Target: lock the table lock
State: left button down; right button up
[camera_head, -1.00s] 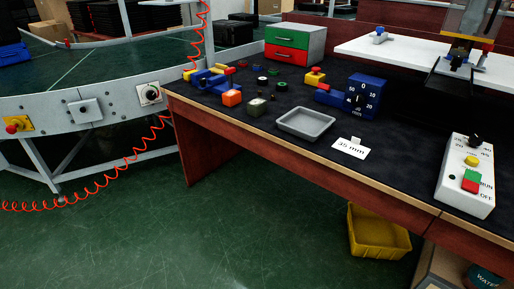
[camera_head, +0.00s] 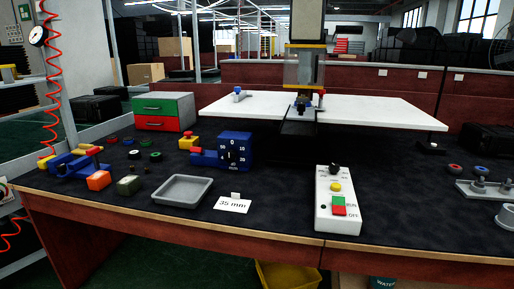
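No part labelled as a table lock can be read. A white table (camera_head: 376,110) stands at the back of the bench, in two halves either side of a dark centre piece (camera_head: 298,127). A small fitting with a blue knob (camera_head: 238,91) sits on its left half. A small metal part with blue and red ends (camera_head: 304,104) is at the middle, below a clear guard (camera_head: 304,68) on a column. Which of these is the lock, and whether it is locked, I cannot tell. Neither of my grippers is in view.
A white control box (camera_head: 323,205) with coloured buttons stands at the bench's front. A grey tray (camera_head: 160,190), a 35 mm card (camera_head: 232,204) and a blue dial block (camera_head: 234,151) lie left of it. A metal plate with knobs (camera_head: 490,190) is at right. Dark bench between is clear.

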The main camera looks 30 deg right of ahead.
aim_at(193, 149)
jog(key=z, duration=0.65)
jog(key=i+j+u, duration=0.1)
jog(key=i+j, duration=1.55)
jog(key=j, duration=0.15)
